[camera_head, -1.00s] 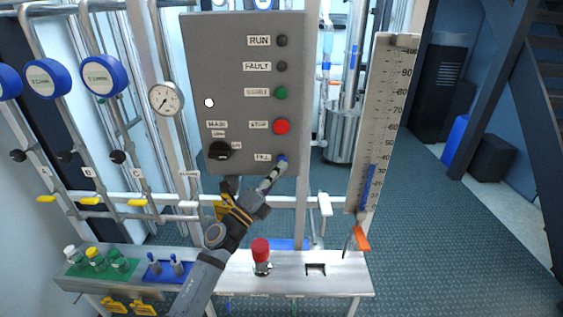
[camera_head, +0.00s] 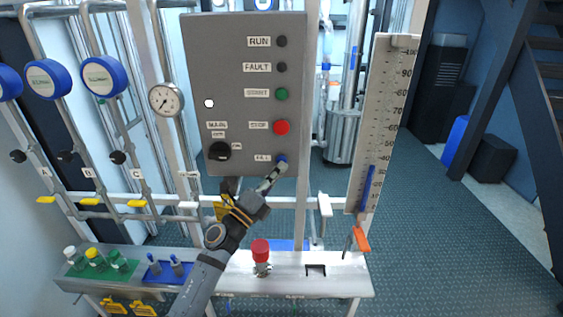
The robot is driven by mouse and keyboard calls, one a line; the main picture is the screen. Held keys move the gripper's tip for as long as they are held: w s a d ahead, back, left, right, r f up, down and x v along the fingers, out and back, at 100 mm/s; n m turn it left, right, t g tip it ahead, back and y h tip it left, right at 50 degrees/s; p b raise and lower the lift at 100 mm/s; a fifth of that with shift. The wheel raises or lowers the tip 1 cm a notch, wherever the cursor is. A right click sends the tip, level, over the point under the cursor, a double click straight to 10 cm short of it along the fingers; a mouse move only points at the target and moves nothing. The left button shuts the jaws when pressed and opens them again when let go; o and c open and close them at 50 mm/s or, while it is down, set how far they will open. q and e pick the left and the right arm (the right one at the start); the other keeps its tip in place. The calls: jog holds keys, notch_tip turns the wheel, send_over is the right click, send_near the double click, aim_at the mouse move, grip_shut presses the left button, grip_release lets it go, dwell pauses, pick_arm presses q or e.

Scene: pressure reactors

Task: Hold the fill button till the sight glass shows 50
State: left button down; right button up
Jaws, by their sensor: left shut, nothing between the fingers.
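The fill button (camera_head: 281,158) is the small blue button at the lower right of the grey control panel (camera_head: 230,70), beside a small label. My left gripper (camera_head: 280,166) is shut and empty. Its tip is at the button's lower edge and covers part of it; I cannot tell whether it presses. The sight glass (camera_head: 376,110) is the tall scaled strip on the right. Its blue column (camera_head: 367,188) fills the lower part, with its top around the 30 mark; the small print is hard to read. My right gripper is not in view.
Above the fill button are a red stop button (camera_head: 281,127) and a green start button (camera_head: 281,94). A black selector knob (camera_head: 219,151) is to the left. A red-capped valve (camera_head: 261,251) stands on the bench below. An orange handle (camera_head: 361,239) is under the sight glass.

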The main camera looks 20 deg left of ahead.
pick_arm(q)
jog(key=shift+w, duration=0.1)
dwell(0.3)
jog(key=shift+w+a, duration=0.1)
jog(key=shift+w, duration=0.2)
jog(key=shift+w+a, duration=0.15)
jog(key=shift+w, duration=0.3)
dwell(0.6)
jog(key=shift+s, duration=0.1)
dwell(4.2)
jog(key=shift+s+d, duration=0.25)
jog(key=shift+s, duration=0.55)
jog(key=shift+s+d+p, duration=0.2)
jog(key=shift+s+d, duration=0.05)
jog(key=shift+s, duration=0.55)
jog(key=shift+s+d+p, duration=0.15)
jog(key=shift+s+d, duration=0.05)
jog(key=shift+s, duration=0.55)
jog(key=shift+s+d+p, duration=0.2)
jog(key=shift+s+d, duration=0.05)
jog(key=shift+s, duration=0.55)
